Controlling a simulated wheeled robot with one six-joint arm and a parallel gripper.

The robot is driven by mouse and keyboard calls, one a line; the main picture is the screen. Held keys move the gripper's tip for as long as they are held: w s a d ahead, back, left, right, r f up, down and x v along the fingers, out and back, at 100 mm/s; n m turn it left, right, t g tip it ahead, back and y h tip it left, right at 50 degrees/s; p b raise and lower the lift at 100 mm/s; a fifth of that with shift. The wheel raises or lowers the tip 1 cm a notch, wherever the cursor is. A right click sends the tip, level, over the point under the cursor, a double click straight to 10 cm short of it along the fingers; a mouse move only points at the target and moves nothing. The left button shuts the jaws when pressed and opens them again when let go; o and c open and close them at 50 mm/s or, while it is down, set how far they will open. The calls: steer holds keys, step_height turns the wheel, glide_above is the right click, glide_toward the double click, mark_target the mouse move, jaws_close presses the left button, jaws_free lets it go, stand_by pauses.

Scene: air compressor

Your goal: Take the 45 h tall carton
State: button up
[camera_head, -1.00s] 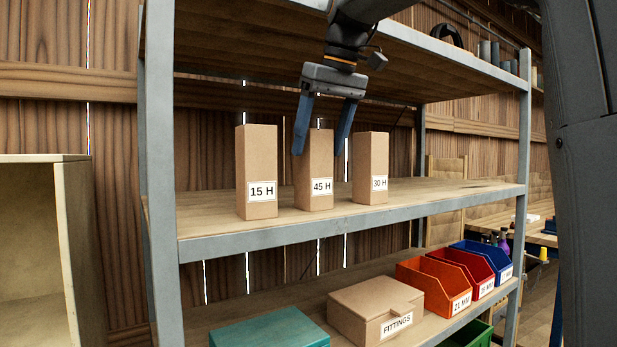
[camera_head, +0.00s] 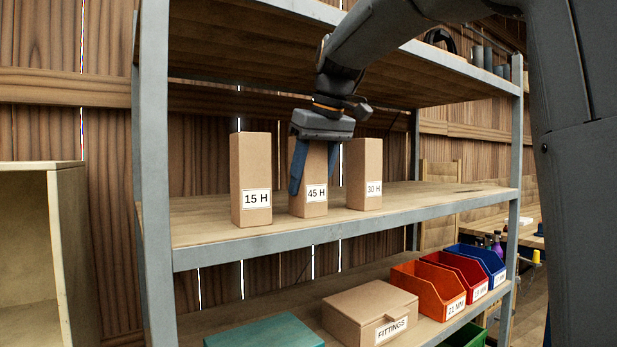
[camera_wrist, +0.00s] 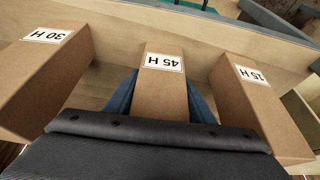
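The 45 H carton (camera_head: 316,208) is a tall brown box standing upright on the middle shelf (camera_head: 400,212), between the 15 H carton (camera_head: 251,170) and the 30 H carton (camera_head: 366,165). My gripper (camera_head: 312,186) points down over it, with one blue finger on each side and the palm above its top. The finger spread looks as wide as before, so it appears open; contact with the sides cannot be told. In the wrist view the 45 H carton (camera_wrist: 164,88) is between the fingers, its label showing. The gripper hides its upper part in the head view.
The 15 H (camera_wrist: 250,100) and 30 H (camera_wrist: 45,75) cartons flank the fingers closely. The upper shelf (camera_head: 270,50) overhangs my gripper. The lower shelf holds a FITTINGS box (camera_head: 355,305), a teal box (camera_head: 265,335) and several coloured bins. The shelf to the right is clear.

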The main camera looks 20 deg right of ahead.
mark_target(310, 162)
steer(key=c, duration=0.9)
steer(key=shift+o, duration=0.2)
steer(key=shift+r, duration=0.15)
steer(key=shift+r, duration=1.7)
steer(key=s+d+b, duration=0.3)
steer(key=s+b, duration=0.1)
steer(key=s, duration=0.4)
steer(key=s+d+b, duration=0.3)
steer(key=s+b, duration=0.1)
steer(key=s, duration=0.5)
steer(key=shift+b, duration=0.35)
